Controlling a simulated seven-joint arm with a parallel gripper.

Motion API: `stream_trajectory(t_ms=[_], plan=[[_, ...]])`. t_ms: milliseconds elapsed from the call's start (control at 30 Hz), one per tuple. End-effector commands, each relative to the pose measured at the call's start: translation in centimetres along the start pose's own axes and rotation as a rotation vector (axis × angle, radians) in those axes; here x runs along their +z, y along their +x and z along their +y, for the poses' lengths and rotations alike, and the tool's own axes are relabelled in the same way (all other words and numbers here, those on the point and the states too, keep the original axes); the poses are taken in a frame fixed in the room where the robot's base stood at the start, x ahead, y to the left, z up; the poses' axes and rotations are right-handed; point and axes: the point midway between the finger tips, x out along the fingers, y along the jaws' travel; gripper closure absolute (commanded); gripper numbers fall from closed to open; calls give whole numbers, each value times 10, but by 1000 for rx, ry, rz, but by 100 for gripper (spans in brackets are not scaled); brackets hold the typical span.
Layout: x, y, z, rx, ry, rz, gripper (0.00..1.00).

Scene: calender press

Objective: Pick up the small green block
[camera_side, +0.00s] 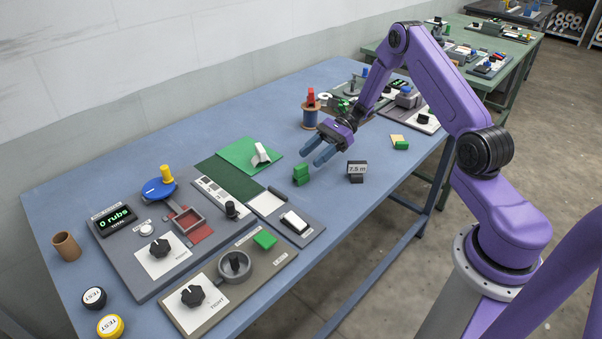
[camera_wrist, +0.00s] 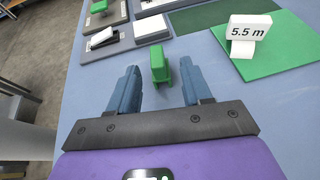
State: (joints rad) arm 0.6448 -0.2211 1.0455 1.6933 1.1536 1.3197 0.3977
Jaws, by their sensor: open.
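A small green block (camera_side: 302,175) stands on the blue table, just right of the flat green sheet. It looks like a taller part with a lower foot. In the wrist view the block (camera_wrist: 160,67) shows between the lines of my two fingers, near their tips. My gripper (camera_side: 315,152) is open and empty, with its blue fingers pointing down and left above the table, close to the block in the side view. The fingers do not appear to touch it.
A dark block with a "7.5 m" tag (camera_side: 357,169) stands right of the green block. A green sheet (camera_side: 238,153) bears a white tag, reading "5.5 m" in the wrist view (camera_wrist: 248,28). Another green piece (camera_side: 265,239) sits on the front panel. A spool (camera_side: 310,117) stands behind my gripper.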

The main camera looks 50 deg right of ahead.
Motion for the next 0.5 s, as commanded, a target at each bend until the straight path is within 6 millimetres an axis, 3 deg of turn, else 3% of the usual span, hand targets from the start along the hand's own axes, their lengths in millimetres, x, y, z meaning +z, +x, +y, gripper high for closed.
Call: stream_trajectory(t_ms=[167,500], plan=[[0,10,1,2,1,0,51],[0,52,4,2,0,0,51]])
